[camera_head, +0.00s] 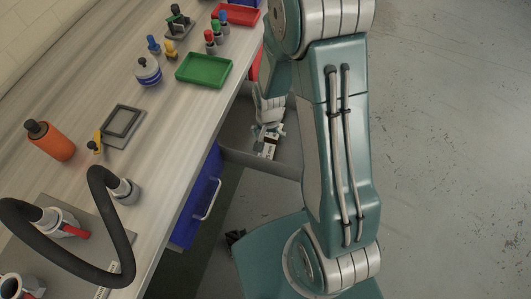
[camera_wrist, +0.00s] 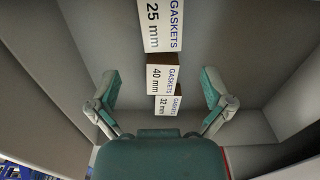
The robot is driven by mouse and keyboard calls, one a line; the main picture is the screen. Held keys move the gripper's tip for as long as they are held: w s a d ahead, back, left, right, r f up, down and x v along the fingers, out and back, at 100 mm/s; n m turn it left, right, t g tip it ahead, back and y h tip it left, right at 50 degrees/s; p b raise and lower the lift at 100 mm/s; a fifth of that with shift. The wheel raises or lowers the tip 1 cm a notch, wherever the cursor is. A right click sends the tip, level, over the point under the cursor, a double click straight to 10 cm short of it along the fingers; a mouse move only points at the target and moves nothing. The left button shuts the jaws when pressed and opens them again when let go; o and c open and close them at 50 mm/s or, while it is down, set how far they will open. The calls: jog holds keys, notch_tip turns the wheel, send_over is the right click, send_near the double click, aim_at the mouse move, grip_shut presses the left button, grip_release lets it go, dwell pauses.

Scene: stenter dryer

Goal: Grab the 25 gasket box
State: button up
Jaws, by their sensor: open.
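The 25 mm gasket box (camera_wrist: 160,22) has a white label reading "GASKETS 25 mm" and shows at the top of the wrist view, cut by the frame edge. Below it in that view are the 40 mm gasket box (camera_wrist: 163,78) and the 32 mm gasket box (camera_wrist: 167,105), in one row. My gripper (camera_wrist: 159,76) is open and empty, its fingers on either side of the 40 mm box in the picture, short of the 25 mm box. In the head view my gripper (camera_head: 268,108) is over the open grey drawer (camera_head: 245,160); a small white label shows there, too small to read.
The drawer's grey walls (camera_wrist: 35,95) surround the boxes. A blue drawer front with handle (camera_head: 197,200) is beside it. The bench above holds a green tray (camera_head: 204,70), an orange bottle (camera_head: 50,141) and a black hose (camera_head: 115,235). The floor at right is clear.

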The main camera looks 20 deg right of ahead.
aim_at(267, 149)
notch_tip(267, 149, down, 3)
jog(key=shift+d+r, duration=0.1)
jog(key=shift+a+f, duration=0.55)
jog(key=shift+f, duration=0.35)
jog(key=shift+w+d+f, duration=0.1)
jog(key=shift+d+f, duration=0.1)
jog(key=shift+f, duration=0.55)
jog(key=shift+d+f, duration=0.15)
jog(key=shift+f, duration=0.55)
jog(key=shift+w+d+f, duration=0.1)
jog(key=shift+d+f, duration=0.1)
jog(key=shift+f, duration=0.55)
jog(key=shift+a, duration=0.2)
jog(key=shift+c, duration=1.3)
jog(key=c, duration=0.8)
